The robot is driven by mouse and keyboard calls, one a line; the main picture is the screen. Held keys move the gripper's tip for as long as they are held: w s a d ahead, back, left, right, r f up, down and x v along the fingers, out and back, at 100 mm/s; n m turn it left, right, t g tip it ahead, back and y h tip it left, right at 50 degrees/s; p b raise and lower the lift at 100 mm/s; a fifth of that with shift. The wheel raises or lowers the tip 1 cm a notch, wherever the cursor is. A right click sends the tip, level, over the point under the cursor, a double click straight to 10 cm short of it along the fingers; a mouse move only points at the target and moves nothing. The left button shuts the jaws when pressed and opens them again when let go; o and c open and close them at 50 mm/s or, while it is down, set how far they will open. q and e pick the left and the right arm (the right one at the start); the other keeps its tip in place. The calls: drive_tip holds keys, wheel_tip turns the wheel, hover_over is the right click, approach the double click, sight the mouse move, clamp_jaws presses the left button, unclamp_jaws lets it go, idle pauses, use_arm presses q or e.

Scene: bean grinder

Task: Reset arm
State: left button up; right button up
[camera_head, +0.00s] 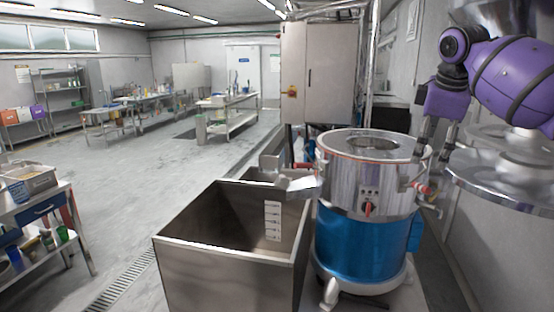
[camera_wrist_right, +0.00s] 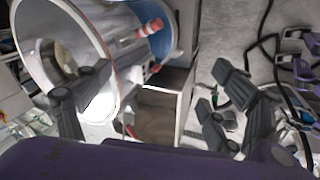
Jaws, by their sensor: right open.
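My right arm comes in from the upper right in the head view. Its right gripper (camera_head: 436,150) points down beside the right rim of the bean grinder (camera_head: 368,245), a steel drum with a blue lower body. In the right wrist view the gripper (camera_wrist_right: 150,110) has its dark fingers spread wide with nothing between them. The grinder (camera_wrist_right: 112,45) lies behind the left fingers there, its round top opening partly covered by them. I cannot tell in the head view whether the fingers touch the grinder. My left gripper is not in view.
An open steel bin (camera_head: 232,275) stands left of the grinder, under its spout (camera_head: 292,184). A steel cabinet (camera_head: 320,72) stands behind. Round steel plates (camera_head: 510,175) sit at the right. A cart (camera_head: 35,215) stands at far left. The floor between is clear.

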drive_tip(key=w+a+f+t, duration=0.5)
drive_tip(key=w+a+f, duration=0.6)
drive_tip(key=a, duration=0.1)
drive_tip(key=s+a+f+m+t+y, duration=0.1)
drive_tip(key=s+a+f+y, duration=0.2)
drive_tip(key=f, duration=0.5)
drive_tip(key=s+a+f, duration=0.2)
drive_tip(key=a+f, duration=0.4)
drive_tip(key=f, duration=0.1)
drive_tip(key=s+a+f+m+t+y, duration=0.1)
drive_tip(key=s+a+f+y, duration=0.2)
drive_tip(key=f, duration=0.5)
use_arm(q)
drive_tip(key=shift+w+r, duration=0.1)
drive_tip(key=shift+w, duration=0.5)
use_arm(e)
drive_tip(key=s+d+f+m+h, duration=0.1)
drive_tip(key=s+d+f+m, duration=0.1)
drive_tip(key=s+f, duration=0.7)
drive_tip(key=s+d+f+m+g+h, duration=0.1)
drive_tip(key=s+f+m, duration=0.3)
drive_tip(key=s+f, duration=0.6)
drive_tip(key=s+d+f+m+g+h, duration=0.1)
drive_tip(key=s+f, duration=0.8)
drive_tip(key=s, duration=1.8)
drive_tip(key=d+m+h, duration=0.1)
drive_tip(key=d+m, duration=0.1)
drive_tip(key=m, duration=0.1)
drive_tip(key=shift+s+f+h, duration=0.35)
drive_tip(key=shift+f+h, duration=0.05)
